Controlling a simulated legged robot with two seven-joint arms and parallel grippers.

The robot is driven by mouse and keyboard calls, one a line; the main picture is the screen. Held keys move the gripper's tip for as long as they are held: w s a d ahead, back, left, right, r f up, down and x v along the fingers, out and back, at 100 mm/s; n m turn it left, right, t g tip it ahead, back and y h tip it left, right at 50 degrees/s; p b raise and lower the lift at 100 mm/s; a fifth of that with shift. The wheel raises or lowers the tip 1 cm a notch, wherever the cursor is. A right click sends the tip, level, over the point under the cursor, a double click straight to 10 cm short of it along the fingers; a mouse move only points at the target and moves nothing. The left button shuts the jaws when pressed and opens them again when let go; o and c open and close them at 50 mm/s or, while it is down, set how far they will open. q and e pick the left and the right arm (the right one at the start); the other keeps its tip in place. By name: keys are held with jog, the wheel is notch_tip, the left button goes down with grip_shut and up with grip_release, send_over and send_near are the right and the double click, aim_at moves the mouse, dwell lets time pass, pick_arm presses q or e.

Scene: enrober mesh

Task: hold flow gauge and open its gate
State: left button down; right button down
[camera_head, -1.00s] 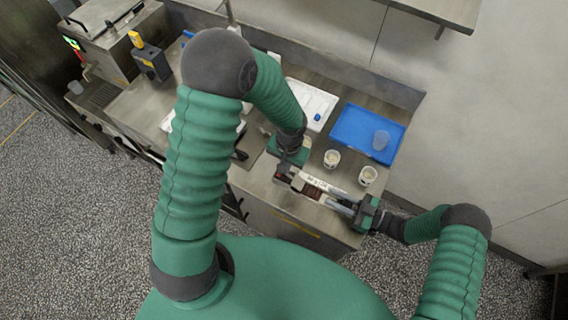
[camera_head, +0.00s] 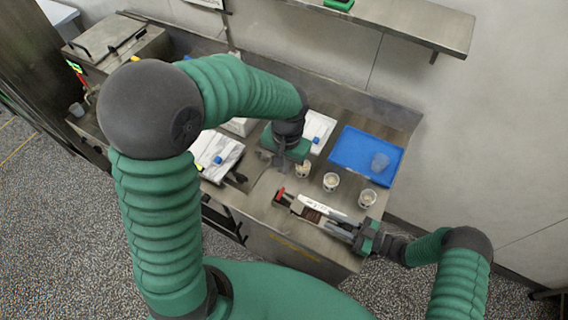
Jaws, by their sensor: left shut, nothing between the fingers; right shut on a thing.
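The flow gauge (camera_head: 322,208) is a long narrow tool with a white lettered strip, a dark brown-red block and a red piece at its left end. It lies across the front of the steel counter; I cannot tell whether it touches the top. My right gripper (camera_head: 345,232) is shut on the gauge's right end. My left gripper (camera_head: 277,164) is shut and empty, behind the gauge's left end and apart from it, near a small cup (camera_head: 303,170). The gate's state is too small to tell.
Two more cups (camera_head: 331,181) (camera_head: 367,198) stand behind the gauge. A blue tray (camera_head: 358,150) with a clear cup (camera_head: 380,161) lies at the back right. White cloth-like items (camera_head: 219,160) lie to the left. A wall shelf (camera_head: 420,25) hangs above.

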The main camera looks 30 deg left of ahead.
dwell(0.3)
jog(key=c, duration=1.1)
grip_release()
jog(key=d, duration=1.2)
jog(key=shift+d+f, duration=0.1)
